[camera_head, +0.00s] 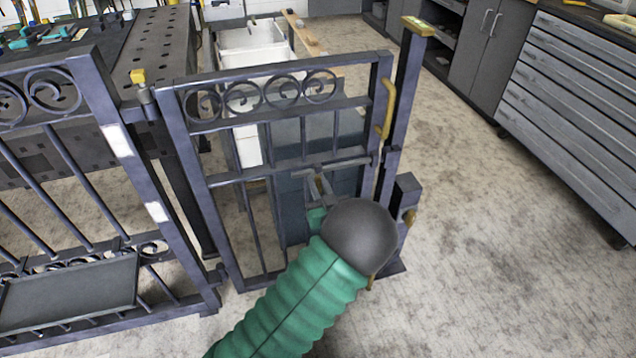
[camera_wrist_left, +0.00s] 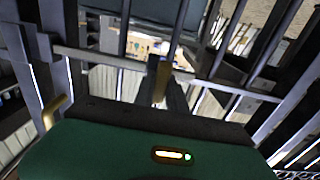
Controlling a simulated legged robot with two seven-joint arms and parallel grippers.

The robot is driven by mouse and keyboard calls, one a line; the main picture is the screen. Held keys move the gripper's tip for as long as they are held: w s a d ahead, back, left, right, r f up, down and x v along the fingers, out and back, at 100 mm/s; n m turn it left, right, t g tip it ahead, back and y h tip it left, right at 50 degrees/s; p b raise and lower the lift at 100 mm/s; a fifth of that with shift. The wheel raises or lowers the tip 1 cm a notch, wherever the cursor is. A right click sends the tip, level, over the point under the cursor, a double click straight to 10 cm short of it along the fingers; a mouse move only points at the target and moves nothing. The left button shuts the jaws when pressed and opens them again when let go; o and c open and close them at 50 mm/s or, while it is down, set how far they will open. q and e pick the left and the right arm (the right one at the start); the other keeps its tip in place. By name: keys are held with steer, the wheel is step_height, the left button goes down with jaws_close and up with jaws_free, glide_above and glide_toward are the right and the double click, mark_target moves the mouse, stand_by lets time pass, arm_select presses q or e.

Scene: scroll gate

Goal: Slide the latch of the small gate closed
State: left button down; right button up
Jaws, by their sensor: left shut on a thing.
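The small gate (camera_head: 282,172) is dark metal with scrolls along its top and a gold pull handle (camera_head: 388,110) on its right side. It stands beside the right post (camera_head: 403,95), with a narrow gap between them. My left gripper (camera_head: 319,188) is at the gate's middle rail, partly hidden behind my dark wrist and green sleeve. In the left wrist view, its fingers (camera_wrist_left: 161,88) are shut on a small brown-gold latch knob (camera_wrist_left: 161,76) by a grey horizontal bar (camera_wrist_left: 105,59). My right gripper is not in view.
A larger scrolled gate panel (camera_head: 90,180) stands at the left. A dark perforated workbench (camera_head: 150,55) and white drawers (camera_head: 250,60) are behind the gate. A grey drawer cabinet (camera_head: 575,95) stands at the right. The concrete floor at right is clear.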

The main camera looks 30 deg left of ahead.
mark_target(334, 167)
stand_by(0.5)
arm_select(q)
steer(key=w+d+p, duration=0.1)
steer(key=w+d, duration=0.3)
steer(key=shift+w, duration=0.2)
steer(key=c, duration=1.7)
jaws_free()
steer(key=shift+c, duration=0.2)
steer(key=o, duration=0.4)
steer(key=shift+w+d+f, duration=0.1)
steer(key=shift+w, duration=0.05)
